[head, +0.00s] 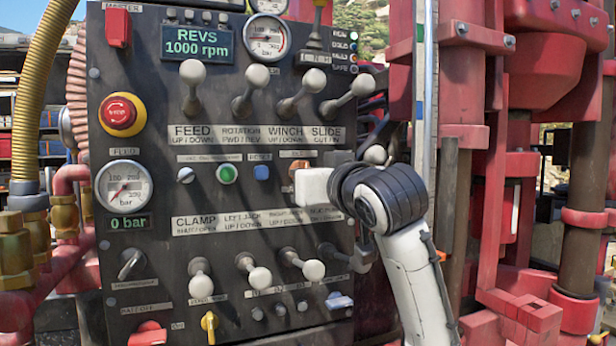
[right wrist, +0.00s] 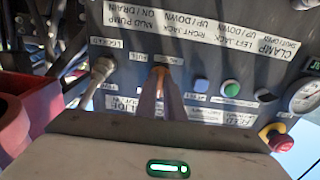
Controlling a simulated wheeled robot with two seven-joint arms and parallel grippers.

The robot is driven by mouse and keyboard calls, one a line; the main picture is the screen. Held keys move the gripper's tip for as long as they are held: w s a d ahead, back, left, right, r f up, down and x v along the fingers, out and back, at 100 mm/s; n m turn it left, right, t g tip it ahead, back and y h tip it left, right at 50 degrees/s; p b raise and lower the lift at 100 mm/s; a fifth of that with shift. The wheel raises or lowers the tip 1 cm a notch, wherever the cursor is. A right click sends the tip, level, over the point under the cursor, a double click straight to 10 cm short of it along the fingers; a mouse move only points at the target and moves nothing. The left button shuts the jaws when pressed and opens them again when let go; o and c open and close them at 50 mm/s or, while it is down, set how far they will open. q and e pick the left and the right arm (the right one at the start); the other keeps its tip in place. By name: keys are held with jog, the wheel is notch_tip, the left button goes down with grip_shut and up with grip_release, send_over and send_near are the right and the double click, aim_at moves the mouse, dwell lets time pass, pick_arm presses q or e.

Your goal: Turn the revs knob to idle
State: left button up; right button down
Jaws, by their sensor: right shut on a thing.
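The dark control panel (head: 160,160) fills the middle of the head view. Its display (head: 195,40) reads REVS 1000 rpm. The orange revs knob (head: 299,166) sits right of the blue button, mostly hidden by my right gripper (head: 303,178). In the right wrist view the orange knob (right wrist: 160,71) shows between the tips of my right gripper (right wrist: 161,82), which is shut on it. The knob's exact angle and its scale marks are too small to read. My left gripper is in neither view.
Levers with pale ball tops (head: 193,72) stick out above and below the gripper. A green button (head: 227,174) and a blue button (head: 261,172) sit left of the knob. A red emergency stop (head: 121,113) is farther left. Red machinery (head: 490,150) stands at the right.

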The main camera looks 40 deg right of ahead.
jog(key=c, duration=1.9)
grip_release()
jog(key=shift+o, duration=0.2)
jog(key=b+v, duration=0.1)
jog(key=v, duration=0.9)
jog(key=shift+s+b, duration=0.2)
jog(key=shift+b, duration=0.1)
